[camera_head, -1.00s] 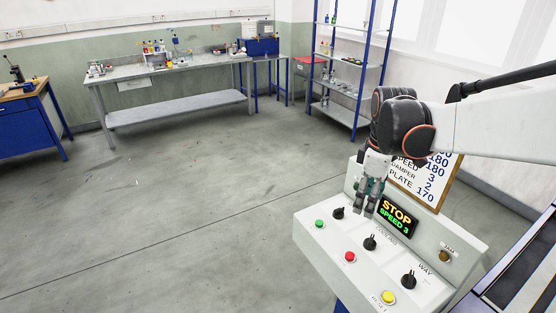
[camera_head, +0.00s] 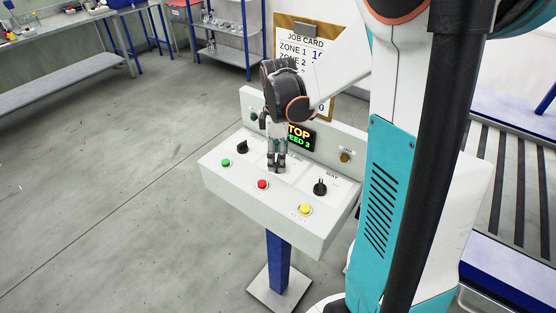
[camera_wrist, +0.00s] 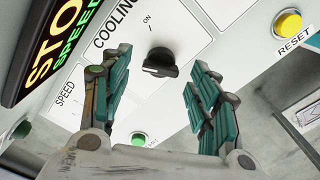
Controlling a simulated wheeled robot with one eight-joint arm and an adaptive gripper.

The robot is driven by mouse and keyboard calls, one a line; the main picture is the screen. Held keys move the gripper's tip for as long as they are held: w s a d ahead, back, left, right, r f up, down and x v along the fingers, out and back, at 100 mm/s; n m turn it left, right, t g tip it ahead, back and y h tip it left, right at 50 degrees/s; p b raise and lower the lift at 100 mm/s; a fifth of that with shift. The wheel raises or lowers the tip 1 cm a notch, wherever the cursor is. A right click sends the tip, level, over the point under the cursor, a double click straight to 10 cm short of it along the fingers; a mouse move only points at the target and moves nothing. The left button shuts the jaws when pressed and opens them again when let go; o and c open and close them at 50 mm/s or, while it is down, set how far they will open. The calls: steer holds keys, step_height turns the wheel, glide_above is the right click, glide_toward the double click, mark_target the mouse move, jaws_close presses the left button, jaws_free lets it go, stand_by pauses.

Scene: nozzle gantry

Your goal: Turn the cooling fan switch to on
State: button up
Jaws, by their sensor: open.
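The cooling fan switch is a black rotary knob (camera_wrist: 160,62) under the label COOLING in the wrist view. An ON mark with a short tick (camera_wrist: 148,23) is printed above it. I cannot tell for sure which way its pointer faces. My gripper (camera_wrist: 156,72) is open, with one teal-padded finger to each side of the knob. I cannot tell whether either finger touches it. In the head view my gripper (camera_head: 276,168) points down at the middle of the control panel (camera_head: 230,180) and hides the cooling knob.
A lit display (camera_head: 300,138) stands behind my gripper. A left black knob (camera_head: 242,147) and a right one (camera_head: 320,188) flank it. Green (camera_head: 227,163), red (camera_head: 262,184) and yellow (camera_head: 305,209) buttons line the front. A job card (camera_head: 300,50) stands behind the panel.

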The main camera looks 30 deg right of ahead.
steer(key=shift+f, duration=0.55)
steer(key=c, duration=1.1)
steer(key=shift+m, duration=0.3)
steer(key=m, duration=0.5)
steer(key=shift+m, duration=0.3)
steer(key=m, duration=0.5)
steer(key=shift+m, duration=0.3)
